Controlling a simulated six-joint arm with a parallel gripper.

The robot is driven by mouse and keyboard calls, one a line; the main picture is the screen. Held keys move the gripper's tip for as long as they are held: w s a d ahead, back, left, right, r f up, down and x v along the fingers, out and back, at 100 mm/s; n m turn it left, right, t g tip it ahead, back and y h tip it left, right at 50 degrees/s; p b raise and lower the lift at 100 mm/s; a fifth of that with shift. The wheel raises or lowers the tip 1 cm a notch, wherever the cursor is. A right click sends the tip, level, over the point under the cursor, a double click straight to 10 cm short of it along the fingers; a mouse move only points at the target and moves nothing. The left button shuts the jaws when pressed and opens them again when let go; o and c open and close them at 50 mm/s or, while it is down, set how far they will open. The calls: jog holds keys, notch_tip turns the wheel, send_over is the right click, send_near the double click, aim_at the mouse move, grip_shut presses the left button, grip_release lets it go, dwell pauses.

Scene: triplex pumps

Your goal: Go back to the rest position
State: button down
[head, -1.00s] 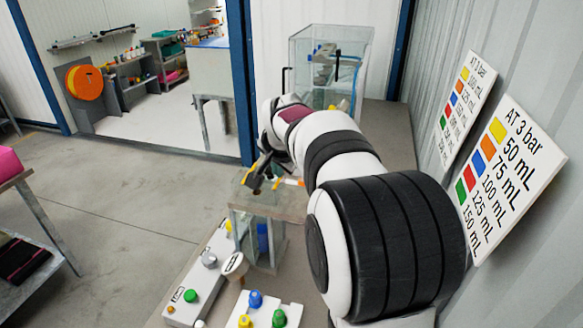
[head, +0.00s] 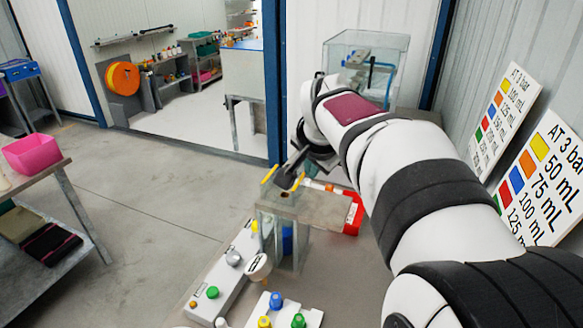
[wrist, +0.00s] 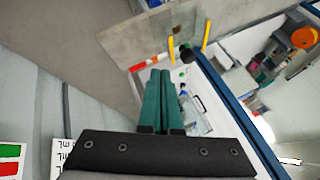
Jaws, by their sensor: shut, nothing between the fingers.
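Two thin yellow uprights (wrist: 206,35) show past the fingertips in the wrist view, beside a grey plate (wrist: 140,42). My wrist and forearm hide part of the bench behind the stand in the head view.
A control strip with a green knob (head: 212,292) and a white block with coloured knobs (head: 276,301) sit in front. A clear tank (head: 350,55) stands behind my arm. Leaning boards (head: 548,180) line the right wall. A red-ended part (head: 353,215) lies beside the stand.

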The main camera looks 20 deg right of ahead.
jog(key=s+a+f+n+g+y, duration=0.1)
jog(key=s+a+f, duration=0.3)
jog(key=s, duration=0.6)
jog(key=s+a+f+n+g+y, duration=0.2)
jog(key=s+a+f+n+g, duration=0.1)
jog(key=s+a, duration=0.5)
jog(key=s+a+f+n+g+y, duration=0.1)
jog(key=s+a+f+n+g, duration=0.2)
jog(key=s, duration=1)
notch_tip(320, 180, down, 4)
jog(key=a, duration=0.3)
jog(key=shift+n, duration=0.3)
jog(key=shift+s+r, duration=0.1)
